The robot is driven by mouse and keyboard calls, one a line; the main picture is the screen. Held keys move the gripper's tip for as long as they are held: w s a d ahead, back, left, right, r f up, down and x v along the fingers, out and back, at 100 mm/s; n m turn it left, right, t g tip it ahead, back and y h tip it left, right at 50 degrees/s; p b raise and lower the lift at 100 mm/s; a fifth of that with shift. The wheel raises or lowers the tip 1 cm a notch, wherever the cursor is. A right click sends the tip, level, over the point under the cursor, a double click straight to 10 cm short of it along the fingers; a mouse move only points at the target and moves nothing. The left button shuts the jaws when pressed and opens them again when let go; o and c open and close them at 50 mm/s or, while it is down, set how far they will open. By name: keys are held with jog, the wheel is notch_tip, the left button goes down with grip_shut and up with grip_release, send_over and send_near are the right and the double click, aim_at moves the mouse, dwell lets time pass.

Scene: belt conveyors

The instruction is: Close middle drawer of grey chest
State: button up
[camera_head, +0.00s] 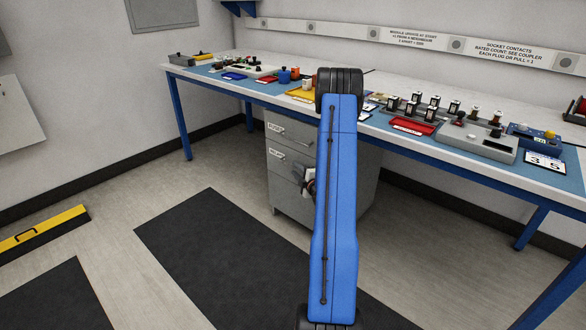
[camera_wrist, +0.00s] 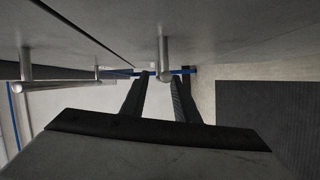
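The grey chest (camera_head: 290,195) stands under the workbench with its drawer fronts facing left. In the head view the upper drawer (camera_head: 290,132) and the middle drawer (camera_head: 290,162) carry white labels and bar handles. Both look about flush, but my blue arm hides their right side. My gripper shows in part at the chest front, mostly behind the arm. A grey front fills the top, with one handle (camera_wrist: 60,87) at left and another (camera_wrist: 165,60) by the fingertips.
The blue-legged workbench (camera_head: 215,81) above the chest bears trays, fuses and devices. A dark mat (camera_head: 220,250) lies on the floor in front of the chest. A yellow and black floor piece (camera_head: 40,235) is at far left.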

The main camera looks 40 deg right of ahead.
jog(key=v, duration=1.2)
jog(key=shift+s, duration=0.4)
jog(key=w+a+r+m+g+y, duration=0.1)
jog(key=w+a+r+m+g, duration=0.4)
jog(key=a+r, duration=0.95)
jog(key=s+a+r+m+g, duration=0.1)
jog(key=s+a+r+g, duration=0.1)
jog(key=a+r, duration=0.45)
jog(key=s+a+r+m+g+y, duration=0.2)
jog(key=s+a+m, duration=0.1)
jog(key=s+a, duration=1)
jog(key=s+a+r+m+g+y, duration=0.2)
jog(key=s+a+m, duration=0.1)
jog(key=s+a, duration=1)
jog(key=s, duration=0.2)
jog(key=shift+s+a+r+g, duration=0.2)
jog(key=shift+s+r+g, duration=0.1)
jog(key=shift+s+r, duration=0.05)
jog(key=shift+d, duration=0.15)
